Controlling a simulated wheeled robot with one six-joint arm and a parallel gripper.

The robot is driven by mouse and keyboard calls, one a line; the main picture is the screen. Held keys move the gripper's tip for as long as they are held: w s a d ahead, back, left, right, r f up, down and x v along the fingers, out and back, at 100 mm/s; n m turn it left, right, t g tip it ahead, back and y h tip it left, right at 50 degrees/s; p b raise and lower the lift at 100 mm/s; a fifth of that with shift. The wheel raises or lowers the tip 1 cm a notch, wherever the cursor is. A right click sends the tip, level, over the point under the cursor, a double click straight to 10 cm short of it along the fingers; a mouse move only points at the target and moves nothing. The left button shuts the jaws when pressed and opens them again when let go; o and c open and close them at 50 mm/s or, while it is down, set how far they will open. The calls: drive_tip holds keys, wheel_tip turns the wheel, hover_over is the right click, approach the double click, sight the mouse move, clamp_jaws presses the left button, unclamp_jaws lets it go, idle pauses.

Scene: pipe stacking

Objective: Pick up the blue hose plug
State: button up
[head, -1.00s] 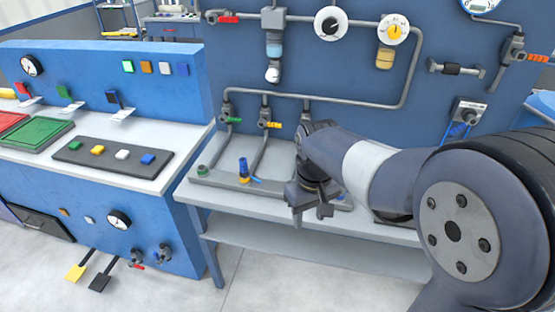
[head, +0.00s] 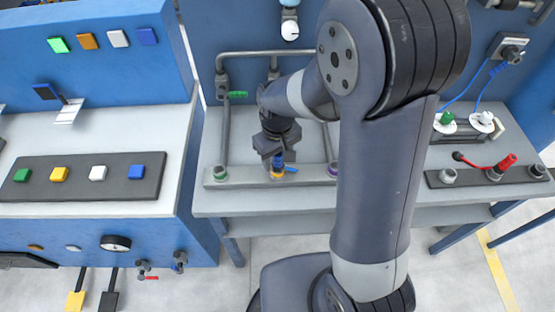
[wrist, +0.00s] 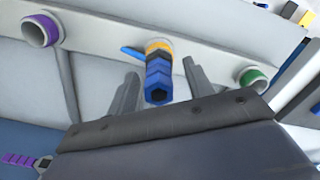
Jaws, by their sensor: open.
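The blue hose plug (wrist: 158,82) stands in the yellow-ringed socket (wrist: 158,46) of the grey rail, with a small blue lever at its side in the wrist view. In the head view the plug (head: 278,160) shows just below my gripper (head: 274,153). In the wrist view my gripper (wrist: 160,92) is open, one finger on each side of the plug, with visible gaps. I cannot tell how far down the fingers reach along it.
On the same rail (head: 248,180), a green-ringed socket (head: 220,173) and a purple-ringed socket (head: 333,169) flank the plug. Pipes run up the wall behind. A second rail (head: 470,180) with a red plug (head: 502,166) lies at the right of the bench.

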drive_tip(key=shift+d+f, duration=0.1)
clamp_jaws()
idle(0.5)
